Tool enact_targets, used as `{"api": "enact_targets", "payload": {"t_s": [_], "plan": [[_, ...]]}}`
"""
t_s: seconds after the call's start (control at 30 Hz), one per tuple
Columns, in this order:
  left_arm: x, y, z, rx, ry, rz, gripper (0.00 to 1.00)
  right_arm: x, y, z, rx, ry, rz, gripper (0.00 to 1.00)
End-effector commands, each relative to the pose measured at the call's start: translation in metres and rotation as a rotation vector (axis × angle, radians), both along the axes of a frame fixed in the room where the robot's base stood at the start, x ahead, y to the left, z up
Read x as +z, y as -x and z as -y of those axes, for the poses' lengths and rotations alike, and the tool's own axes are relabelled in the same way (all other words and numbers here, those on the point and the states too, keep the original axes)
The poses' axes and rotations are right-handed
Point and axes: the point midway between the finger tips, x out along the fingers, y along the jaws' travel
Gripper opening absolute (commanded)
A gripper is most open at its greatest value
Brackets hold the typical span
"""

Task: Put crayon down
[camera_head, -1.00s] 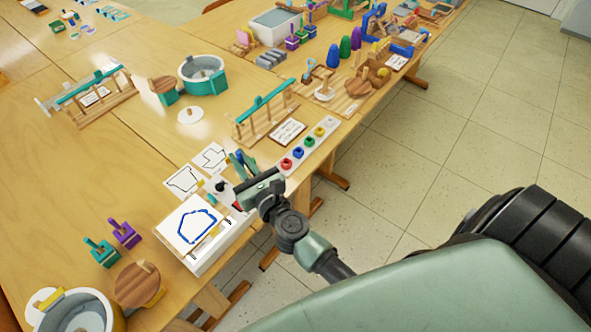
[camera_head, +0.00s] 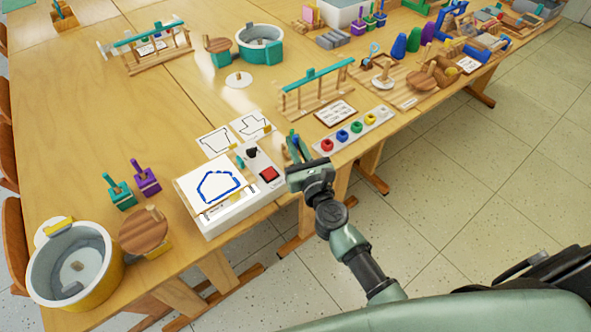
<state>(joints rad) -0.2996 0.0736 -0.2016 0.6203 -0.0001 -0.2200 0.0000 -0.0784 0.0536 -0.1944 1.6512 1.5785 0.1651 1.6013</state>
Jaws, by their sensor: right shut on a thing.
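My right gripper (camera_head: 296,146) is at the table's front edge, just right of the white drawing box. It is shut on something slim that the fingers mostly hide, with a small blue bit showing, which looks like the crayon. A white strip (camera_head: 354,134) with a row of red, blue, green, yellow and pale round holders lies right of the gripper, apart from it. The white box (camera_head: 240,208) carries a sheet (camera_head: 219,182) with a blue angular outline. My left gripper is out of view.
A red-topped button panel (camera_head: 269,174) sits left of the gripper. Two printed outline cards (camera_head: 252,126) lie behind the box. A wooden rack with a teal bar (camera_head: 318,87) stands behind the strip. Bare tabletop (camera_head: 130,115) lies at the left.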

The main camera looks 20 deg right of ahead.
Motion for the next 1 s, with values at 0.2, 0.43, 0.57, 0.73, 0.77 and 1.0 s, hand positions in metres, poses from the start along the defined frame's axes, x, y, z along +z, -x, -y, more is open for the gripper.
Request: {"api": "enact_targets", "payload": {"t_s": [0.2, 0.43, 0.57, 0.73, 0.77, 1.0], "plan": [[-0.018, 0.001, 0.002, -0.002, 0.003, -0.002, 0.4, -0.021, 0.0, 0.0, 0.001, 0.002, 0.0, 0.0], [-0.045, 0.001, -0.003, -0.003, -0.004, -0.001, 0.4, -0.055, -0.001, 0.0, 0.001, 0.003, 0.0, 0.0], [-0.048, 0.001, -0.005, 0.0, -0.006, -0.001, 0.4, -0.06, 0.0, 0.0, 0.001, 0.002, 0.001, 0.0], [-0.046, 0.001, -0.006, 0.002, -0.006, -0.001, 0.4, -0.059, 0.0, 0.0, 0.0, 0.0, 0.001, 0.0], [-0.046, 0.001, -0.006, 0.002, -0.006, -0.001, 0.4, -0.059, 0.0, 0.0, 0.0, 0.001, 0.001, 0.0], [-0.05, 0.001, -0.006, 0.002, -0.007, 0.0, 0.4, -0.062, 0.0, 0.0, 0.001, 0.0, 0.001, 0.27]]}}
